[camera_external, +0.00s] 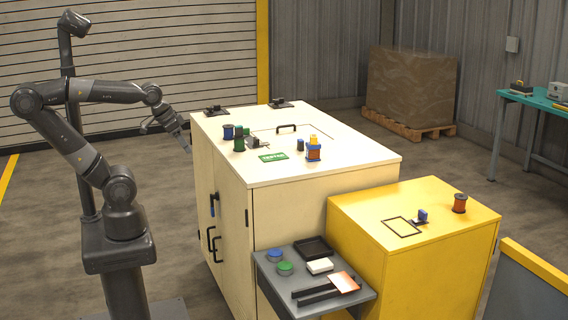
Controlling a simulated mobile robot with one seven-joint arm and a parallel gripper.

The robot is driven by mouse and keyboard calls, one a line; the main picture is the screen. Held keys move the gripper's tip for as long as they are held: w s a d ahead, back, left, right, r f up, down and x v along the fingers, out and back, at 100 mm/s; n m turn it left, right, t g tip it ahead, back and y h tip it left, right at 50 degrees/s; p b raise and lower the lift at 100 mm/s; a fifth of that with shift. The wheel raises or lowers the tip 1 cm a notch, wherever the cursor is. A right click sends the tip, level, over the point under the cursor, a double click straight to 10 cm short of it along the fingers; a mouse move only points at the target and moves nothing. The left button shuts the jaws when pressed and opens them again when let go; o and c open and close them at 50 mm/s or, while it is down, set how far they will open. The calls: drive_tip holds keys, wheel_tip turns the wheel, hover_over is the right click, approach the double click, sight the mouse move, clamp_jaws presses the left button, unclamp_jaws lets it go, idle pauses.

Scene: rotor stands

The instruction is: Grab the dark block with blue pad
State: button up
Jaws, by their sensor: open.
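Several small dark and blue items are in view, and at this size I cannot tell for sure which is the dark block with blue pad. A small blue piece on a dark base (421,216) sits on the yellow cabinet, beside a black square outline. A small dark blue piece (300,145) stands on the cream cabinet, left of an orange-and-blue item (313,150). My gripper (186,146) is at the left edge of the cream cabinet, away from both pieces. It is open, and nothing shows in it; its fingers are small and hard to make out.
The cream cabinet top (350,160) also holds blue and green spools (239,142), a green card (272,157) and a black handle (286,128). An orange spool (460,203) stands on the yellow cabinet (360,205). A grey shelf (268,297) with a black tray adjoins both.

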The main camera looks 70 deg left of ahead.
drive_tip(key=w+a+r, duration=0.1)
drive_tip(key=w+r, duration=0.2)
drive_tip(key=w, duration=0.4)
drive_tip(key=w+a+r, duration=0.1)
drive_tip(key=w+r, duration=0.3)
drive_tip(key=w, duration=0.3)
drive_tip(key=m+g, duration=0.1)
hover_over(299, 140)
drive_tip(key=s, duration=0.2)
wheel_tip(299, 140, down, 11)
drive_tip(key=shift+h, duration=0.3)
drive_tip(key=x, duration=0.2)
drive_tip(key=a+x, duration=0.1)
drive_tip(key=x, duration=0.2)
drive_tip(key=shift+s, duration=0.2)
drive_tip(key=x, duration=0.5)
drive_tip(key=shift+s+f, duration=0.25)
